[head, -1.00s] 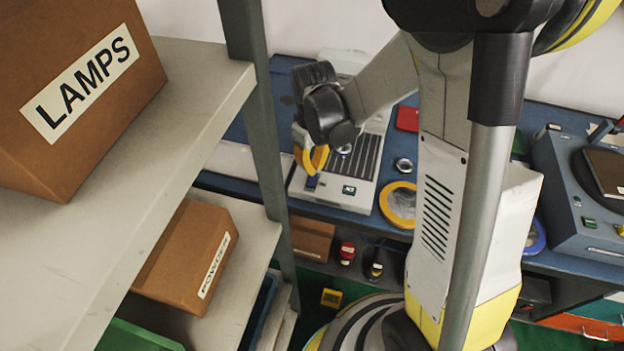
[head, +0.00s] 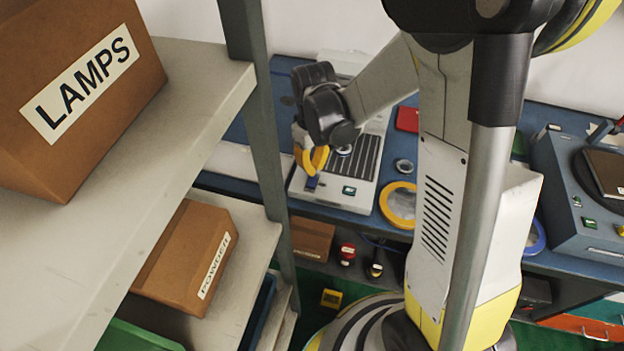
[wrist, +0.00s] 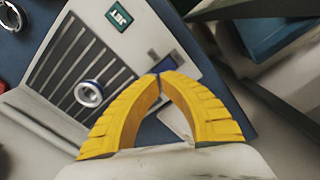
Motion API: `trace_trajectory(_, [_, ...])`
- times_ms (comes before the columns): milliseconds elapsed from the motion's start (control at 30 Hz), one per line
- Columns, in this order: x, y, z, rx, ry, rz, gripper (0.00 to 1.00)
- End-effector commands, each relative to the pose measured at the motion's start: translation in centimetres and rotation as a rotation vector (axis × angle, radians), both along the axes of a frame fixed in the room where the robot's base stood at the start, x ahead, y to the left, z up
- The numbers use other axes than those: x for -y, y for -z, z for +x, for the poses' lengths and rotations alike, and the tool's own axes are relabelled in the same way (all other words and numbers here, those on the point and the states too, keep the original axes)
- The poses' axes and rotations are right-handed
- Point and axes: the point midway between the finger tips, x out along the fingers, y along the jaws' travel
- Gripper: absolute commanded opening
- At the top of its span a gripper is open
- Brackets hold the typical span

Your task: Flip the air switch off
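A pale machine (head: 364,199) with a dark slatted top stands on the blue bench; its slats (wrist: 72,62) also show in the wrist view. A small green switch with white marks (head: 349,190) is on its front edge, and it also shows in the wrist view (wrist: 119,16). A small dark blue part (head: 312,183) is on the machine's front left corner. My gripper (wrist: 160,74) has yellow fingers with their tips together, empty as far as I see. The tips are just by the blue part (wrist: 167,64); I cannot tell whether they touch it. Which part is the air switch is unclear.
A metal ring (wrist: 88,94) lies on the slats. Another ring (head: 404,166) and a yellow-rimmed dish (head: 399,204) are on the bench to the right. A shelf (head: 182,115) with a LAMPS box (head: 85,115) stands close on the left. A blue machine (head: 565,185) is at right.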

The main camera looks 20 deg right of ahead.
Motion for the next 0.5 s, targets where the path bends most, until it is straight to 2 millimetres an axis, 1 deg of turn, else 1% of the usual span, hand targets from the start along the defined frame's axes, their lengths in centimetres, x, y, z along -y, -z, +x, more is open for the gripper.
trace_trajectory(500, [0.00,0.78,0.00,0.000,0.000,0.000,0.00])
